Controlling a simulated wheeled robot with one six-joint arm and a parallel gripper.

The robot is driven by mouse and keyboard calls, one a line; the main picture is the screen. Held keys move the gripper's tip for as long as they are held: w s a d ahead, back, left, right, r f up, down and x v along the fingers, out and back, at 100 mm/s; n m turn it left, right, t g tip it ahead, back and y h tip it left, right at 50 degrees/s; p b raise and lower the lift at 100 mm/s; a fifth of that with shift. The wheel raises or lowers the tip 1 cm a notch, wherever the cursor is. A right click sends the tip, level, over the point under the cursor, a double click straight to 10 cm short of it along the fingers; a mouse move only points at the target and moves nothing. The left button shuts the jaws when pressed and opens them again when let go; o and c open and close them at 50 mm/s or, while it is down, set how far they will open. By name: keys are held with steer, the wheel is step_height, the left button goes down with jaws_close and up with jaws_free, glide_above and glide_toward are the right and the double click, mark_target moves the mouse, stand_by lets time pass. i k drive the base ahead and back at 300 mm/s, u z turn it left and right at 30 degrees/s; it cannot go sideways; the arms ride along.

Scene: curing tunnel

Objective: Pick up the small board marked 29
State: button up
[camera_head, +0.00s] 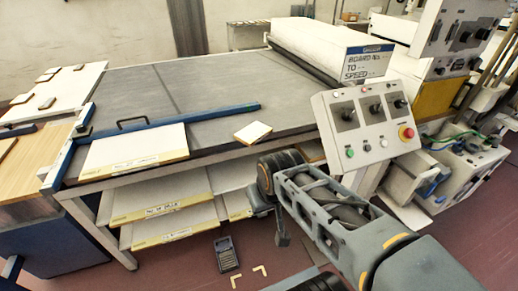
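A small white board (252,132) with a yellowish edge lies flat and alone on the grey table top, near its front edge. No number can be read on it, so I cannot tell if it is marked 29. Several other small boards (46,103) lie on a white table at the far left; their marks are too small to read. My gripper (282,237) seems to hang below the arm's end, in front of the table and apart from every board. Its fingers are dark and partly hidden by my arm, so its opening is unclear.
A large labelled board (135,147) lies at the table's front left by a blue rail (190,116). More large boards (160,195) fill the shelves below. A control panel (366,120) stands at the right. A dark handheld device (227,253) lies on the floor.

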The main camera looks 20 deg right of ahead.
mark_target(253, 134)
steer(key=u, duration=0.05)
steer(key=k, duration=0.3)
steer(key=u, duration=1.3)
steer(key=i, duration=1.25)
steer(key=z, duration=1.75)
